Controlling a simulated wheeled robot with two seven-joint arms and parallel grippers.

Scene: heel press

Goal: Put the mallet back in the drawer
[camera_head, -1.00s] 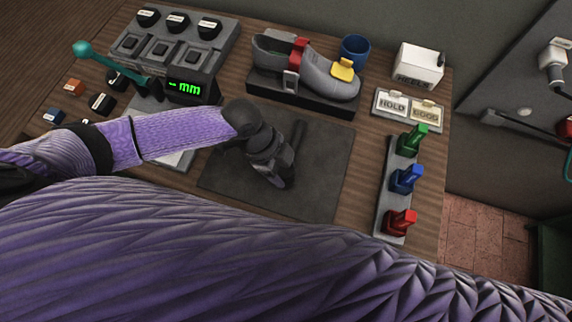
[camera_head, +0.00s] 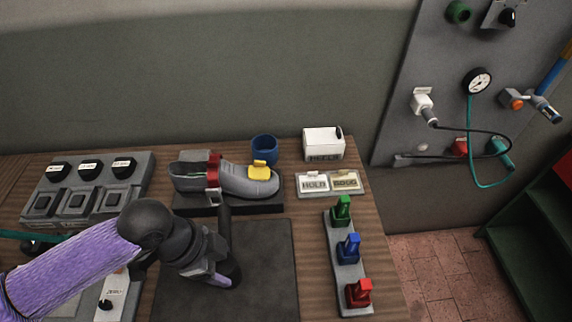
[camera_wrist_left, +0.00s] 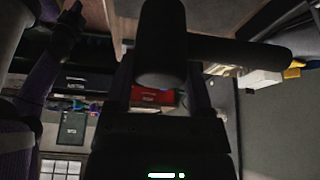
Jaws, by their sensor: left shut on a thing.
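The mallet (camera_head: 224,225) is dark, and part of it shows beside my left gripper (camera_head: 222,264) over the dark mat in the head view. The left gripper is shut on it; wrist and fingers hide part of the mallet. In the left wrist view the mallet (camera_wrist_left: 162,45) is close up as a thick dark cylinder, with a second dark bar reaching right. Whether it touches the mat I cannot tell. No drawer can be made out in the head view.
The dark mat (camera_head: 270,285) is otherwise bare. Behind it stands a grey shoe (camera_head: 245,182) on a black block. A rack (camera_head: 349,285) with green, blue and red pieces is at right, a switch box (camera_head: 85,185) at left. A white box (camera_head: 323,145) and blue cup (camera_head: 264,148) stand behind.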

